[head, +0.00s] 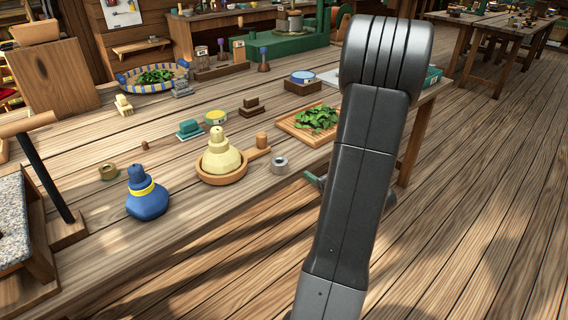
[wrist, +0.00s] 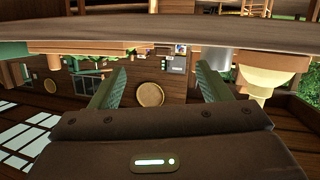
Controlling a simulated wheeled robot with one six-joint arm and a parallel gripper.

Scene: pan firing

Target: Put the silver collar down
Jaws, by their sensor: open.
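The silver collar (head: 279,165), a short grey ring, stands on the bench near its front edge, just right of the wooden pan (head: 226,178). It looks apart from the pan. My gripper (wrist: 158,82) is open and empty in the wrist view, its two green fingers spread. A grey cylinder that looks like the collar (wrist: 217,59) shows beyond the right finger, apart from the gap between the fingers. In the head view, my dark arm hides most of the gripper; only a green bit (head: 315,181) shows right of the collar, off the bench edge.
A pale yellow stepped piece (head: 221,152) sits in the pan. A blue bottle-like piece (head: 147,195) stands to the left. A wooden tray (head: 291,128) of green leaves lies behind the collar. Several small blocks stand farther back. Open floor lies right of the bench.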

